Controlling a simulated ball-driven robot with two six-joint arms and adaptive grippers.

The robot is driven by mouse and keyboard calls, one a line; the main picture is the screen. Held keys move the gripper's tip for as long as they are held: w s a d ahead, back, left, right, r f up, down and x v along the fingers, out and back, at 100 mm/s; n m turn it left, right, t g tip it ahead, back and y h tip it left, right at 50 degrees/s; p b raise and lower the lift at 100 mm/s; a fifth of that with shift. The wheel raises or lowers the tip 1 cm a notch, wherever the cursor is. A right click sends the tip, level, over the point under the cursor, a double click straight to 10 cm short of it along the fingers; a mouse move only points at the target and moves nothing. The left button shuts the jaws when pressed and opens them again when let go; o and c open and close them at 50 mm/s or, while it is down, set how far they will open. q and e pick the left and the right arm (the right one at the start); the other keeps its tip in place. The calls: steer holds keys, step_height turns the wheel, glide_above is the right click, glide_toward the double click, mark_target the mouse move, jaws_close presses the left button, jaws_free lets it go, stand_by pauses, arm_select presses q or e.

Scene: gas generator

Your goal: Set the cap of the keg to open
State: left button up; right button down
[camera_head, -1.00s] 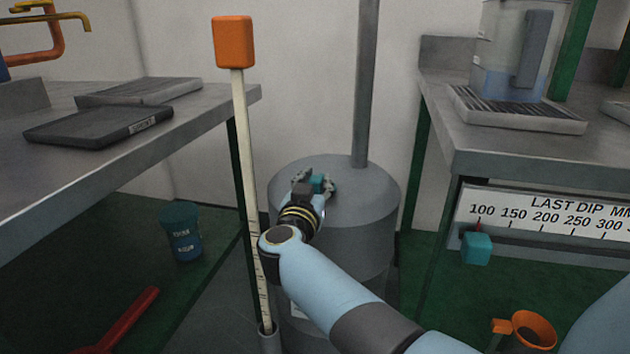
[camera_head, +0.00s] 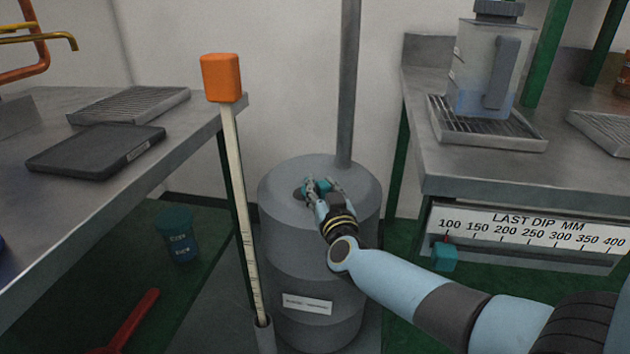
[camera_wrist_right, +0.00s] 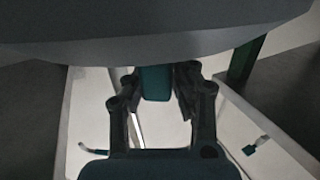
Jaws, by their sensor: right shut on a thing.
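The keg (camera_head: 318,235) is a grey drum standing on the floor between the two benches, with a pale label on its front. A small teal cap (camera_head: 322,185) is at its top. A dark round patch (camera_head: 301,194) shows on the keg top just left of the cap; I cannot tell whether it is an opening. My right gripper (camera_head: 323,189) is shut on the cap, its fingers hiding part of it. In the right wrist view the teal cap (camera_wrist_right: 155,83) sits between the two fingers, close to the grey keg surface. My left gripper is not in view.
A tall dipstick with an orange head (camera_head: 221,78) stands left of the keg. A grey pipe (camera_head: 347,90) rises behind it. The right bench (camera_head: 505,175) carries a clear jug (camera_head: 482,75) on a tray, and a dip scale (camera_head: 530,228) with a teal slider (camera_head: 445,257).

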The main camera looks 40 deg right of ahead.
steer(key=shift+s+d+p, duration=0.15)
steer(key=shift+d+p, duration=0.1)
steer(key=shift+d, duration=0.3)
steer(key=shift+s+d+p, duration=0.15)
steer(key=shift+d+p, duration=0.1)
steer(key=shift+d, duration=0.3)
steer(key=shift+d+f, duration=0.1)
steer(key=shift+f, duration=0.05)
steer(key=c, duration=1.3)
jaws_free()
steer(key=shift+s, duration=0.15)
steer(key=shift+c, duration=0.2)
steer(key=o, duration=0.3)
steer(key=shift+s+d, duration=0.1)
steer(key=shift+d, duration=0.05)
steer(key=shift+a, duration=0.2)
steer(key=v, duration=1.1)
steer(key=shift+s+a, duration=0.2)
steer(key=shift+s, duration=0.1)
